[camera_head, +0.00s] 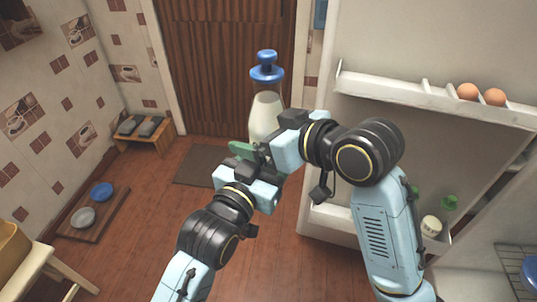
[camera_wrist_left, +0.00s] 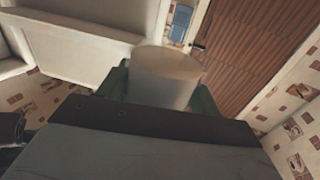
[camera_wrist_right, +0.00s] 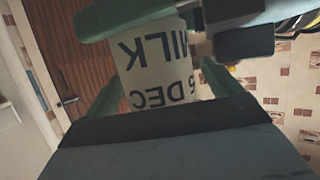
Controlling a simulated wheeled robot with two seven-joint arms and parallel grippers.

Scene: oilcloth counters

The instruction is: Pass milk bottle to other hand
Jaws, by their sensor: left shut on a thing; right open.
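The milk bottle (camera_head: 266,112), clear with white milk and a blue cap, is held upright in the air in the head view. My left gripper (camera_head: 248,152) is shut on its lower part. The left wrist view shows the bottle's pale round end (camera_wrist_left: 166,78) between green fingers. My right gripper (camera_head: 272,148) is at the bottle from the right, with its fingers mostly hidden in the head view. In the right wrist view its open fingers stand on either side of the bottle's printed label (camera_wrist_right: 158,75); contact is unclear. A left finger (camera_wrist_right: 130,18) crosses above.
The open fridge door (camera_head: 385,50) stands close on the right, with eggs (camera_head: 468,91) on its shelf. A low bench (camera_head: 146,131), a doormat (camera_head: 203,166) and a tray with bowls (camera_head: 92,216) are on the floor. The floor between is clear.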

